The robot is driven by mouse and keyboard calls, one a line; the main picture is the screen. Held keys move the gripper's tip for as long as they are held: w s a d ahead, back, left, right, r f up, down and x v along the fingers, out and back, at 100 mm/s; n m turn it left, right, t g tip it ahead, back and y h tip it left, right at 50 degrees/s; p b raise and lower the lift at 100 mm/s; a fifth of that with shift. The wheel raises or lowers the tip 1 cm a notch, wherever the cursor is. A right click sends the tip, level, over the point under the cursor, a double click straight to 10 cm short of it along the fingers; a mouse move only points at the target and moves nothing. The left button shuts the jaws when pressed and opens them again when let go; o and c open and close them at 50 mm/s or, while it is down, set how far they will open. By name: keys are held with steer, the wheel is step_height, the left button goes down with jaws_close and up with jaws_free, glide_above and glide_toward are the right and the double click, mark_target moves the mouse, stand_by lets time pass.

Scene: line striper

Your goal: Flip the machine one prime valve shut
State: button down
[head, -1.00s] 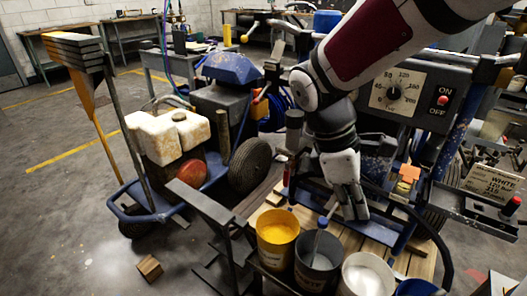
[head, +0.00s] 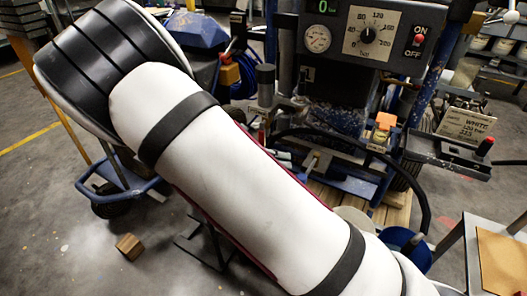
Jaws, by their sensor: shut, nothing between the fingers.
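The striping machine (head: 345,85) stands at the upper centre, behind my arm. A short lever-like part (head: 312,161) shows under the panel, close to my arm's edge. I cannot tell which part is the prime valve or how it is set. My gripper is not in view.
My white arm crosses the picture diagonally and hides much of the machine's lower left and most buckets. A blue bucket (head: 405,240) shows at lower right, beside a side table (head: 500,258). A wooden block (head: 130,246) lies on open floor.

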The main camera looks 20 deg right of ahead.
steer(key=w+a+f+n+t+h+b, duration=0.2)
steer(key=w+a+f+n+t, duration=0.4)
steer(key=n, duration=0.5)
step_height(320, 180, down, 2)
steer(key=shift+w+a+f+n+t+h, duration=0.1)
steer(key=shift+w+a+n+t+h, duration=0.25)
steer(key=shift+w+t, duration=0.45)
steer(key=w+d+b, duration=0.4)
steer(key=w+d, duration=0.2)
steer(key=w, duration=0.1)
steer(key=shift+w+d, duration=0.15)
steer(key=shift+w+a+m, duration=0.15)
steer(key=shift+a+m, duration=0.05)
steer(key=shift+m, duration=0.25)
